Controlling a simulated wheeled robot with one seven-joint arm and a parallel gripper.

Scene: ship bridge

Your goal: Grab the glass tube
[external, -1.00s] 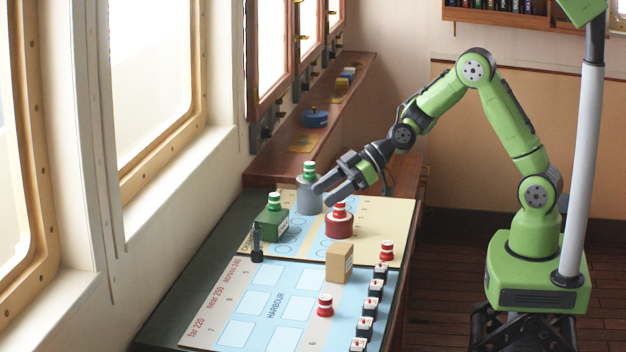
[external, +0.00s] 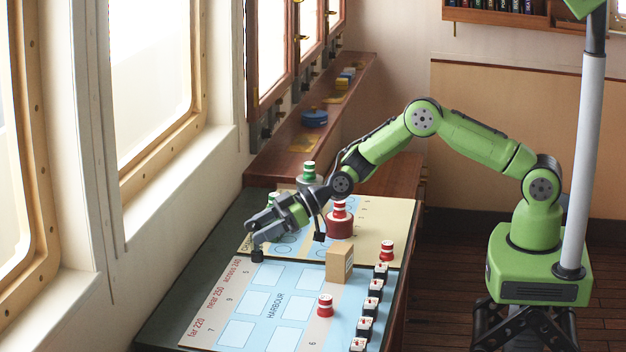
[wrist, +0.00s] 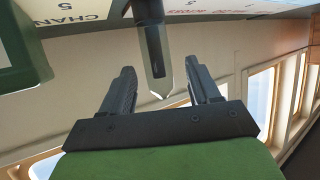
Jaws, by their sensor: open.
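A slim, clear-sided tube with a dark core (wrist: 155,50), which looks like the glass tube, stands on a dark base (wrist: 147,10) in the wrist view, where the board is at the top. My gripper (wrist: 161,70) is open. The tube's pointed end shows between its two fingers, with a gap on each side. In the external view my gripper (external: 258,229) is low over the left edge of the board. The dark base (external: 257,256) shows just below the fingers, which hide most of the tube.
A green block (wrist: 22,55) stands close by in the wrist view. On the board (external: 268,335) are a red-and-white buoy on a dark red base (external: 340,226), a tan box (external: 339,265), small red-and-white buoys (external: 325,305) and several black-and-white blocks (external: 365,328). The window wall is left.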

